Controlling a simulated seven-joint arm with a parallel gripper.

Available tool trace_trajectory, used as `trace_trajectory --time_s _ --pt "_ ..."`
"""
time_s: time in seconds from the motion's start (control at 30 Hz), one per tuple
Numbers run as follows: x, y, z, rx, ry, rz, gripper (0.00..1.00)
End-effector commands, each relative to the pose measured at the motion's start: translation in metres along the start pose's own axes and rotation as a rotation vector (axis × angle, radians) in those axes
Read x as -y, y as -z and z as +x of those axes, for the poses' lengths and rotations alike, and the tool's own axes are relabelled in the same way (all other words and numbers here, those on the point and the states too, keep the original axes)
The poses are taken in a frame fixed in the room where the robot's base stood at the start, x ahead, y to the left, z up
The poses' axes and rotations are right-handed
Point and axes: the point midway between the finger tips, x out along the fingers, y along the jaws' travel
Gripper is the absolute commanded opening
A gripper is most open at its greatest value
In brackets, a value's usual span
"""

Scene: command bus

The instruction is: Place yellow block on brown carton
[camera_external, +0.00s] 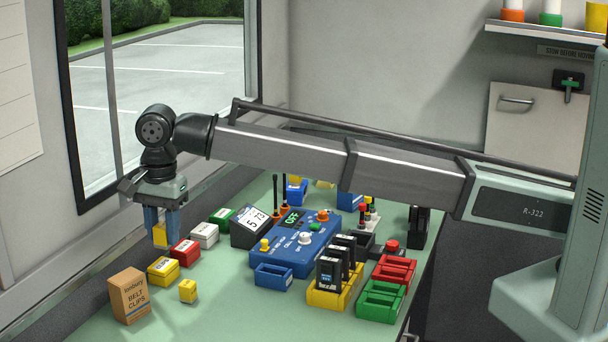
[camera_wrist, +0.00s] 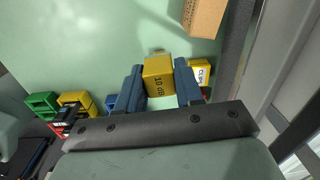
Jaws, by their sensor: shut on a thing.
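My gripper (camera_external: 161,228) hangs with its blue fingers pointing down, shut on a yellow block (camera_external: 159,237). In the wrist view the yellow block (camera_wrist: 158,82), marked "10 dB", sits between the two fingers. The brown carton (camera_external: 130,296), printed "BELT CLIPS", stands upright on the green table at the front left, lower than the held block and nearer the camera. In the wrist view the carton (camera_wrist: 203,16) shows in part at the top right, apart from the block. The block is above the table.
A yellow labelled box (camera_external: 163,271), a red one (camera_external: 185,253) and a white one (camera_external: 204,235) stand in a row behind the carton. A small yellow cube (camera_external: 188,291) lies to its right. A blue console (camera_external: 295,243) and coloured bins (camera_external: 382,300) stand farther right.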

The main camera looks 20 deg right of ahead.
Motion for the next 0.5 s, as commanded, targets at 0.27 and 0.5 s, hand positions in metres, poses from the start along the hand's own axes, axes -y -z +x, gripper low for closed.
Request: trace_trajectory --time_s 0.27,0.5 --pt "0.075 -0.028 -0.026 -0.004 -0.01 0.027 0.06" --pt "0.088 -0.032 -0.03 -0.011 -0.03 0.064 0.06"
